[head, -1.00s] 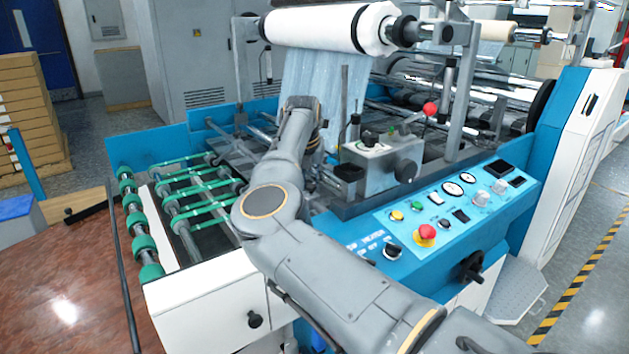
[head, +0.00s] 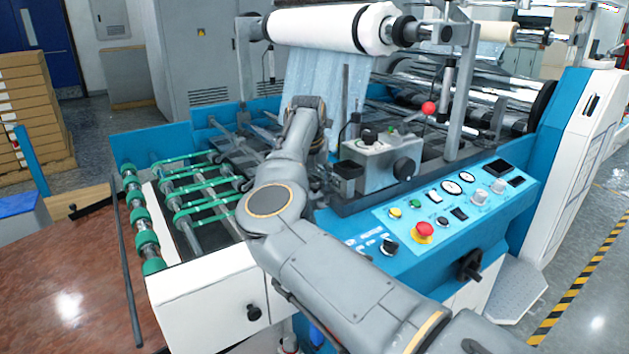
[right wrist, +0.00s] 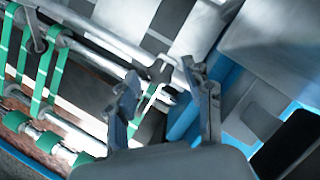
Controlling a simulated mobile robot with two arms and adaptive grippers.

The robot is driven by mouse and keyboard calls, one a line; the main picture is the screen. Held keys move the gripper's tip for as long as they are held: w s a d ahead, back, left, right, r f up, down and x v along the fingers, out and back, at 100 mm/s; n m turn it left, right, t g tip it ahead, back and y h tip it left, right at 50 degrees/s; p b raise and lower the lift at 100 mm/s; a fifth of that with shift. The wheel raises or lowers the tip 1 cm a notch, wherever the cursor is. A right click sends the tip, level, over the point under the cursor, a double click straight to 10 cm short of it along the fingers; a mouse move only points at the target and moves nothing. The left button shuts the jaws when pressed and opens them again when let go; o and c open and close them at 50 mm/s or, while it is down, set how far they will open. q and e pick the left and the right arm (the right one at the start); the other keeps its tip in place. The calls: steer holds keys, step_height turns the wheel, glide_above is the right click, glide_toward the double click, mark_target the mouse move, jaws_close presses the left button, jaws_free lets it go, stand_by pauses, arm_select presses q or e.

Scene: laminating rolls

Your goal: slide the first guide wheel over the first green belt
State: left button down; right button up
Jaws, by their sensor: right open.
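Several green belts (head: 196,172) run side by side over the metal rollers at the left end of the machine. They also show at the left of the right wrist view (right wrist: 47,65). My right arm reaches over the machine, and its forearm covers most of the gripper in the head view. In the right wrist view my right gripper (right wrist: 160,74) is open, its two dark fingers apart over a metal rod. A small dark part and a short piece of green belt (right wrist: 146,101) show between or below the fingers. I cannot clearly tell which part is the first guide wheel.
Green-ringed rollers (head: 146,240) line the machine's left edge. A control box (head: 381,160) with knobs stands right of my forearm, above the button panel (head: 450,205). A large white film roll (head: 325,28) hangs behind. A reddish table (head: 70,270) lies at left.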

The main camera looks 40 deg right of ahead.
steer(key=v, duration=1.2)
steer(key=shift+f, duration=0.1)
